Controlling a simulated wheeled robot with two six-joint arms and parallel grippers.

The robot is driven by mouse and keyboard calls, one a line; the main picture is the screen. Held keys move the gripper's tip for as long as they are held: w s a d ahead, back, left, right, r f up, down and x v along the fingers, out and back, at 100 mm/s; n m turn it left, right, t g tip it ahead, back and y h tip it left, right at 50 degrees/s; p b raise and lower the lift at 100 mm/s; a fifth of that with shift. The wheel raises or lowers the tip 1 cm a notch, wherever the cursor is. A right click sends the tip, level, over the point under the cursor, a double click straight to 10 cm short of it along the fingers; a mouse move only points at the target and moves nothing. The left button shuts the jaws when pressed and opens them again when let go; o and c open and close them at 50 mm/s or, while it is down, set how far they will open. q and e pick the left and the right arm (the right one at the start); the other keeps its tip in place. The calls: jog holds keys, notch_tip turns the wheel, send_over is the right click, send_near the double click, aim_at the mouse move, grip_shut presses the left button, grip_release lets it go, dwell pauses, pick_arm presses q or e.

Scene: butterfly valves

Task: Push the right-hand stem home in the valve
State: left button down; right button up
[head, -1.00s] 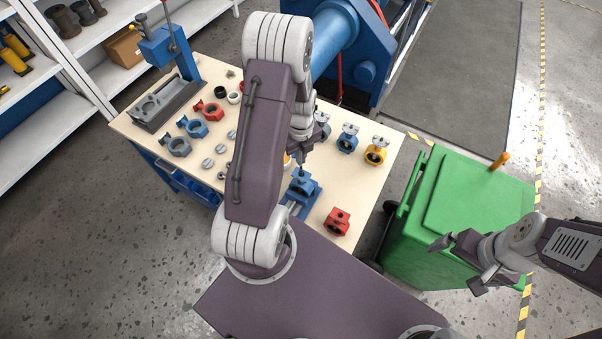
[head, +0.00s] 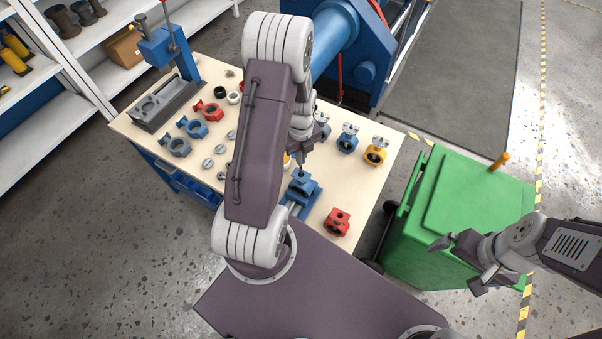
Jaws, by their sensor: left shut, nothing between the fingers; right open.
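A blue valve body (head: 300,190) sits in a blue fixture (head: 293,210) near the table's front edge. My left gripper (head: 301,169) is shut and empty, pointing down just above the top of this valve. A thin dark stem end shows at the valve's top under the fingertips; I cannot tell whether they touch it or how deep the stem sits. My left arm hides the middle of the table. My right gripper (head: 459,262) is open and empty, off to the right in front of the green cart.
A red valve (head: 336,222) stands right of the fixture. Blue (head: 347,139) and yellow (head: 376,151) valves stand behind it. Loose bodies and discs lie left of my arm, with a blue press (head: 166,46) at the back left. A green cart (head: 465,205) stands right of the table.

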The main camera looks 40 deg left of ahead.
pick_arm(q)
jog(key=shift+f+b, duration=0.6)
jog(key=shift+f, duration=0.2)
dwell(0.7)
jog(key=shift+s+f, duration=0.15)
jog(key=shift+f, duration=0.1)
jog(key=shift+f+b, duration=1.2)
jog(key=shift+f, duration=0.15)
dwell(0.5)
jog(key=shift+r, duration=0.1)
dwell(0.5)
notch_tip(320, 180, up, 8)
jog(key=p, duration=0.7)
